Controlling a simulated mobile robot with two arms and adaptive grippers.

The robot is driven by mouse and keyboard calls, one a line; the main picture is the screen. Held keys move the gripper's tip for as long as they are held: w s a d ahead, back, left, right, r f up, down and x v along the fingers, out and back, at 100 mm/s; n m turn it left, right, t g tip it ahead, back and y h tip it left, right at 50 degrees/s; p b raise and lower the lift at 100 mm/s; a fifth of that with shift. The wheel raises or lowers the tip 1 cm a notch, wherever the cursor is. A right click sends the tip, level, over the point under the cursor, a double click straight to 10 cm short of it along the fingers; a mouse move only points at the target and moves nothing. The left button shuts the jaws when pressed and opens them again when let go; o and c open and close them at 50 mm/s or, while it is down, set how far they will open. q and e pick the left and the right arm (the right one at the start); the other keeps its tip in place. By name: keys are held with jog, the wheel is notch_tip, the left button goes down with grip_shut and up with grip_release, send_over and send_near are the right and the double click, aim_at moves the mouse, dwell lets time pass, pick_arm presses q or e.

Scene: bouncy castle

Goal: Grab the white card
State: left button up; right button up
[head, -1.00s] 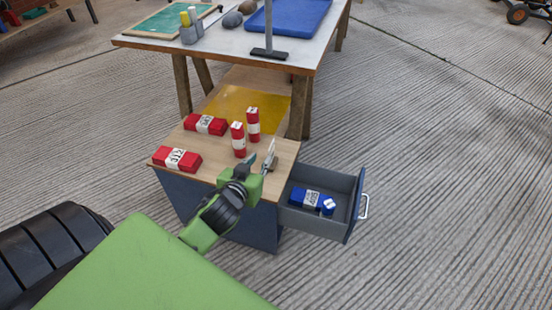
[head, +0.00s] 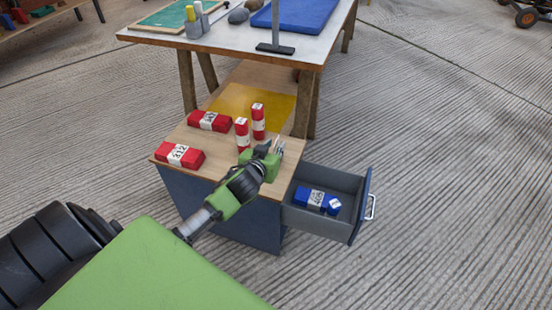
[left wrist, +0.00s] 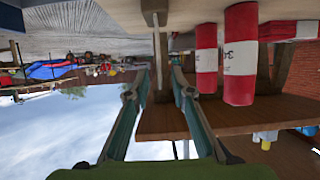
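I cannot pick out a separate white card in either view; the white patches I see are labels on red and blue packs. My left gripper (head: 277,147) is over the right part of the wooden cabinet top (head: 200,138), just right of two upright red packs. That view is upside down, and the upright red packs (left wrist: 240,55) show close to the right of the fingers. My right gripper is not in view.
Two red packs lie on the cabinet top, one at the front left (head: 180,155) and one behind (head: 209,121). A trestle table (head: 225,42) stands behind.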

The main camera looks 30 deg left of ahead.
pick_arm(q)
grip_shut()
jog(key=shift+r, duration=0.15)
